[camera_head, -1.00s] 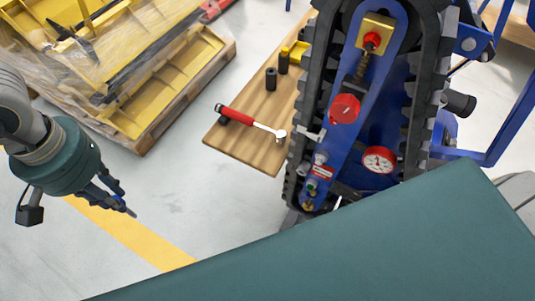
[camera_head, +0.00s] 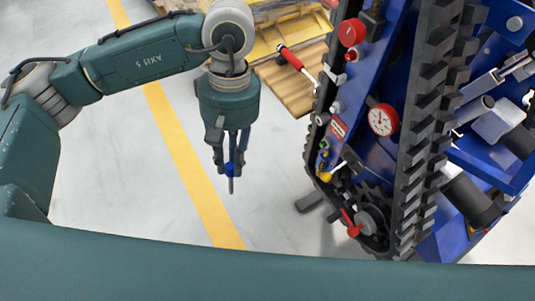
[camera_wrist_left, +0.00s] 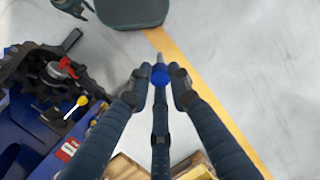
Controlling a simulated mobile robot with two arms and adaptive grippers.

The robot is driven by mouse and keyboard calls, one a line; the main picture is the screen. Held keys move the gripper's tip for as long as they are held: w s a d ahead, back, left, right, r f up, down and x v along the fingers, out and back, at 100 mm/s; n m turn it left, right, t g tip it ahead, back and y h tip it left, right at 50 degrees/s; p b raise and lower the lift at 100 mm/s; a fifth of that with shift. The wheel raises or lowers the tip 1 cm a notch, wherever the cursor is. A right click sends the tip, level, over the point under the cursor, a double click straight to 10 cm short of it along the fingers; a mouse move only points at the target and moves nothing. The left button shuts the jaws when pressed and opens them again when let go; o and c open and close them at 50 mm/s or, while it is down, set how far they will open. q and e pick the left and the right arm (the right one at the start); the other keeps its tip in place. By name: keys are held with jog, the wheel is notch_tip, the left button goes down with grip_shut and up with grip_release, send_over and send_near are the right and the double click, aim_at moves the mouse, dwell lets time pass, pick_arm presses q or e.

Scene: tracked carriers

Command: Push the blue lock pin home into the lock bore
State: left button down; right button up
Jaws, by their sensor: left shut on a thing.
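My left gripper (camera_head: 230,166) points down over the open floor, left of the tracked carrier (camera_head: 420,130). It is shut on the blue lock pin (camera_head: 230,170). The pin's blue head sits between the fingers and its thin grey shaft points down, clear of everything. In the left wrist view the blue head (camera_wrist_left: 160,76) shows between the fingertips of the gripper (camera_wrist_left: 160,82). The carrier's blue frame and black track stand to the right of the gripper, with a gap between. I cannot tell which opening is the lock bore. My right gripper is out of view.
A red gauge (camera_head: 383,120), a yellow knob (camera_head: 325,176) and a red-handled lever (camera_head: 350,223) are on the carrier. A red-handled wrench (camera_head: 291,58) lies on a wooden board (camera_head: 285,88) behind. Floor between gripper and carrier is mostly clear.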

pick_arm(q)
jog(key=w+d+f+n+g+h+b, duration=0.1)
jog(key=w+d+f+n+h+b, duration=0.1)
jog(key=d+f+n+h+b, duration=0.45)
jog(key=w+d+f+n+g+h+b, duration=0.15)
jog(key=d+n+h+b, duration=0.3)
jog(key=n, duration=0.55)
jog(key=w+a+f+n+t+h+b, duration=0.4)
jog(key=w+n+t+b, duration=0.5)
jog(key=t, duration=0.6)
notch_tip(320, 180, down, 2)
jog(key=a+n+b, duration=0.1)
jog(key=n+b, duration=0.1)
jog(key=n, duration=0.1)
jog(key=shift+w+a+f+t+b, duration=0.2)
jog(key=shift+w+t+b, duration=0.05)
jog(key=shift+t+b, duration=0.1)
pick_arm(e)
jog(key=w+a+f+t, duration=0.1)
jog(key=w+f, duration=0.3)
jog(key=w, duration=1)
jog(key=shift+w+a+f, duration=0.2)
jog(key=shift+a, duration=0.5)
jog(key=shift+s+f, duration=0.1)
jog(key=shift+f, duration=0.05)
